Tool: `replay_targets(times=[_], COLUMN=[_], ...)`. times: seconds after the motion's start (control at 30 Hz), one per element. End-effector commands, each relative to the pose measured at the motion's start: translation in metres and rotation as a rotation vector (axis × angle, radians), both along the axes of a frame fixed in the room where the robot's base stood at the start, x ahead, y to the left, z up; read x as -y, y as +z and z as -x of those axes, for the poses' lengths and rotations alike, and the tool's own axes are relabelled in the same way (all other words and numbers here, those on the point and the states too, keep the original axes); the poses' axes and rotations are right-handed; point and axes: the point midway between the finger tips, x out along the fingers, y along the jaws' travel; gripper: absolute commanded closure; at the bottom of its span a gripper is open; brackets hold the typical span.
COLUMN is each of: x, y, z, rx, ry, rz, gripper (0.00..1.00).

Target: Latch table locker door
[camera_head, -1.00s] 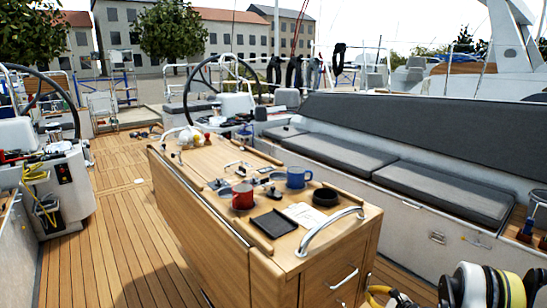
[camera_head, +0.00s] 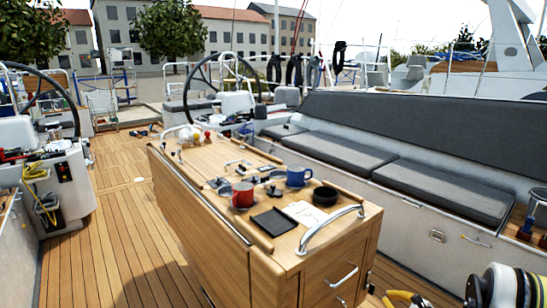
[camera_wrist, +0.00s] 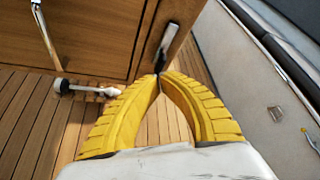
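The wooden cockpit table (camera_head: 205,225) stands mid-deck. Its near end has a wooden locker front (camera_head: 335,270) with metal handles. In the wrist view the wooden panel (camera_wrist: 95,35) fills the upper left. A metal latch-like fitting (camera_wrist: 167,45) sits near its right edge. My gripper (camera_wrist: 160,76) has yellow ribbed fingers whose tips meet just below this fitting. Nothing shows held between them; whether the tips touch the fitting I cannot tell. In the head view the yellow fingers (camera_head: 405,298) are low at the frame's bottom edge, right of the table end. How fully the locker front is closed is unclear.
A grey-cushioned bench (camera_head: 455,190) runs along the right. Teak deck lies open at left (camera_head: 120,245). A white knobbed rod (camera_wrist: 90,88) lies beside my fingers.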

Motion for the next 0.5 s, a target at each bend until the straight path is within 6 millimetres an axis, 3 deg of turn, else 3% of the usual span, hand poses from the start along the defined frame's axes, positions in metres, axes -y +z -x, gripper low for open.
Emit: replay_targets(times=[0.13, 0.5], x=[0.014, -0.014], y=[0.009, 0.008], z=[-0.007, -0.041], rx=[0.0, 0.0], ry=[0.001, 0.003], rz=[-0.001, 0.0], gripper=[1.0, 1.0])
